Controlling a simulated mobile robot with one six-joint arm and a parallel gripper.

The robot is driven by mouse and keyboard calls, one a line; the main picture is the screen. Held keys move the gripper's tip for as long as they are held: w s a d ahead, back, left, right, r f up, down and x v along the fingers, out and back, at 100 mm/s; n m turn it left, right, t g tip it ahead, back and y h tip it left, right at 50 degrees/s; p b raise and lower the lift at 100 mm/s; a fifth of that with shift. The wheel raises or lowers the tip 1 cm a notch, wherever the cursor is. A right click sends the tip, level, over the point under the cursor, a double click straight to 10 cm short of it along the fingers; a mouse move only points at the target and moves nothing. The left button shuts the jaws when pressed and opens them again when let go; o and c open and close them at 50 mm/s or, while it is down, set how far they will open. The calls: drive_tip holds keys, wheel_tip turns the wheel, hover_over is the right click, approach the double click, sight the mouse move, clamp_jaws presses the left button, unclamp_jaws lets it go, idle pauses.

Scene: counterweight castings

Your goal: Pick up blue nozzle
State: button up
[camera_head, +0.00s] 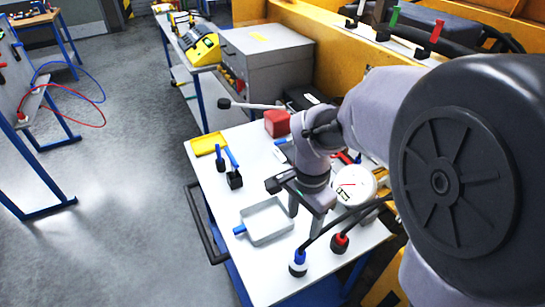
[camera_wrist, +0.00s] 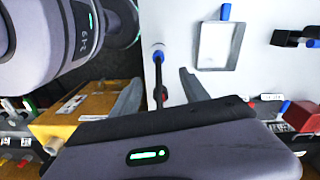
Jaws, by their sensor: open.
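The blue nozzle (camera_head: 299,258) stands near the front edge of the white cart top (camera_head: 275,285), a black hose running from its top; its base is pale and dark. In the wrist view a blue-ended nozzle (camera_wrist: 158,52) shows beyond my fingers, with a dark hose running down between them. My gripper (camera_head: 305,214) is open and empty, above the cart beside the grey tray. It lies behind the blue nozzle and apart from it. In the wrist view my gripper (camera_wrist: 160,92) shows its two spread fingers. A red nozzle (camera_head: 340,243) stands right of the blue one.
A grey tray (camera_head: 265,240) with a blue handle lies left of the blue nozzle. A round white gauge (camera_head: 356,186) is close to my gripper's right. Blue-handled brushes (camera_head: 234,178), a yellow tray (camera_head: 207,144) and a red block (camera_head: 277,123) are farther back.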

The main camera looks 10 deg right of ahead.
sight(300, 253)
drive_tip(key=f+b, duration=0.1)
drive_tip(key=f, duration=0.3)
drive_tip(key=f+b, duration=0.1)
drive_tip(key=f, duration=0.2)
drive_tip(key=s+f+b, duration=0.1)
drive_tip(key=f+b, duration=0.1)
drive_tip(key=f, duration=0.2)
drive_tip(key=shift+d+f, duration=0.15)
drive_tip(key=shift+f, duration=0.15)
drive_tip(key=f, duration=0.1)
drive_tip(key=f+b, duration=0.1)
drive_tip(key=f, duration=0.1)
drive_tip(key=f+b, duration=0.1)
drive_tip(key=f, duration=0.1)
drive_tip(key=shift+w, duration=0.35)
drive_tip(key=shift+r, duration=0.1)
drive_tip(key=shift+c, duration=0.2)
clamp_jaws()
